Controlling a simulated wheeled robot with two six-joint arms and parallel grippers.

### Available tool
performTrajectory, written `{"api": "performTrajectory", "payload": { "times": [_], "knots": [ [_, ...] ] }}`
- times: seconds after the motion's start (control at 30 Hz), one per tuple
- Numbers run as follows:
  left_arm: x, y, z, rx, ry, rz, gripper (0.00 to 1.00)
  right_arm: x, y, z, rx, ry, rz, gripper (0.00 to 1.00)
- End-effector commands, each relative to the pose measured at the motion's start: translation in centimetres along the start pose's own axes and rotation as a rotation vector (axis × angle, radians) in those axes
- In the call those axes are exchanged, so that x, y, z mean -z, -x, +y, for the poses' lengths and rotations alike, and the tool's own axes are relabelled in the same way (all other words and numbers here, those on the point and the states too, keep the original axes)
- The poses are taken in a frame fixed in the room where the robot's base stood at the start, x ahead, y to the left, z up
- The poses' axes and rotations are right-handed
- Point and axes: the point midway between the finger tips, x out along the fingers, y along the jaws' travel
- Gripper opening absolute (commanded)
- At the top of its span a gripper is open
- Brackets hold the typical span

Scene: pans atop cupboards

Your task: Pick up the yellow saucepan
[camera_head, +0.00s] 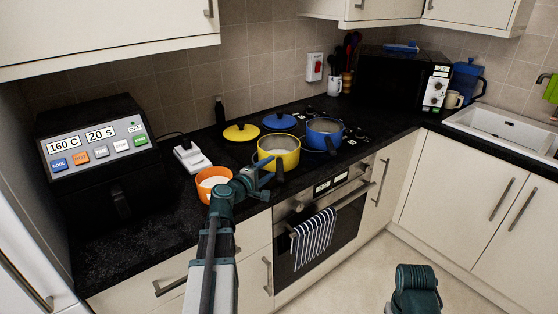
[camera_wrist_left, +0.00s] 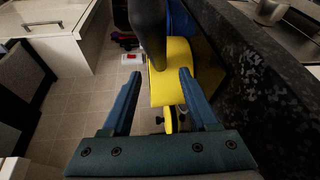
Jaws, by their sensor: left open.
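The yellow saucepan (camera_head: 278,146) sits on the black hob, upright and without its lid. Its dark handle (camera_head: 278,172) points toward the front edge. My left gripper (camera_head: 264,178) is open, just in front of the pan and left of its handle. In the left wrist view the two fingers of my left gripper (camera_wrist_left: 158,88) stand apart. The yellow pan's side (camera_wrist_left: 172,75) shows beyond and between them, and its dark handle (camera_wrist_left: 148,28) shows above them. I cannot tell whether a finger touches the pan. My right gripper is not in view; only a teal part of my right arm shows.
A blue saucepan (camera_head: 325,132) stands right of the yellow one. A yellow lid (camera_head: 241,132) and a blue lid (camera_head: 279,121) lie behind. An orange pot (camera_head: 212,184) stands close left of my left gripper. A striped towel (camera_head: 313,239) hangs on the oven (camera_head: 342,213).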

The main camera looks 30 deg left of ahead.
Motion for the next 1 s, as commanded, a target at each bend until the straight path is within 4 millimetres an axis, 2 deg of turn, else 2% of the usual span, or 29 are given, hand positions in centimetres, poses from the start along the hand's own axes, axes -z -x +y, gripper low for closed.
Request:
{"api": "performTrajectory", "payload": {
  "times": [0.17, 0.27, 0.57, 0.8, 0.87, 1.0],
  "knots": [
    [-0.1, -0.2, 0.0, 0.0, 0.0, -0.001, 0.6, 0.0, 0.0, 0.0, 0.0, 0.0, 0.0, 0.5],
    [-0.1, -1.0, -0.1, 0.001, 0.0, -0.002, 0.6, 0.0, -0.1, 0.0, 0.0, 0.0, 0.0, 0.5],
    [-0.5, -5.1, -0.1, 0.0, 0.0, -0.001, 0.6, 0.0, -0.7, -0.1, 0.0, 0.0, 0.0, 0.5],
    [-0.6, -5.2, 0.0, 0.0, 0.0, 0.0, 0.6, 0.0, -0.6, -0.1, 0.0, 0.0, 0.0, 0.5],
    [-0.6, -5.2, 0.0, 0.0, 0.0, 0.0, 0.51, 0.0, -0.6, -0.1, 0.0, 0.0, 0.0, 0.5],
    [-0.6, -5.2, 0.0, 0.0, 0.0, 0.0, 0.26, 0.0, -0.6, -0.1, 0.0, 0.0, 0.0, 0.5]
  ]
}}
